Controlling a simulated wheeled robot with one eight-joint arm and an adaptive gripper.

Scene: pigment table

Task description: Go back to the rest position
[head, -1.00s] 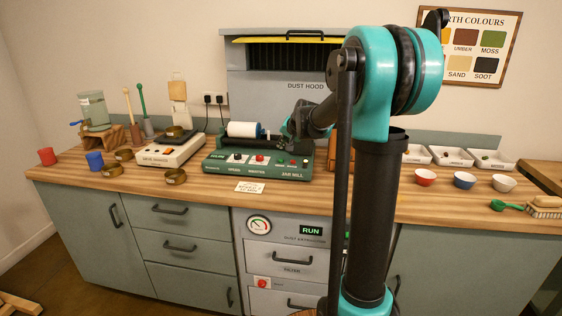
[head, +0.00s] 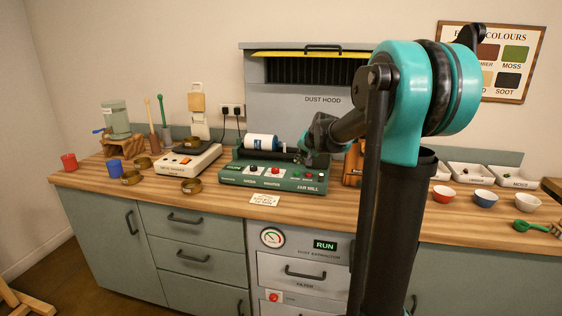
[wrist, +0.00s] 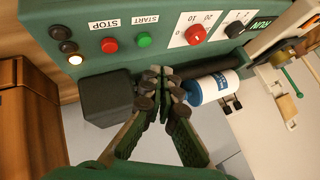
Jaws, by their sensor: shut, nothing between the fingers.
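My gripper (wrist: 160,92) shows in the wrist view with its fingertips together and nothing between them. It hangs over the green jar mill (wrist: 125,62), close to a dark block on the mill and to the white and blue jar (wrist: 212,88). In the head view my arm crosses the right half of the picture, and the gripper end (head: 306,148) is partly hidden behind the wrist links, near the right end of the jar mill (head: 235,180). The jar (head: 262,142) lies on its side on top of the mill.
The dust hood (head: 300,95) stands behind the mill. A white scale (head: 187,162), brass sieves (head: 190,186) and cups (head: 115,167) are to the left. Bowls (head: 485,199) and a green scoop (head: 528,226) are to the right. An orange-brown box (head: 353,165) is partly hidden behind my arm.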

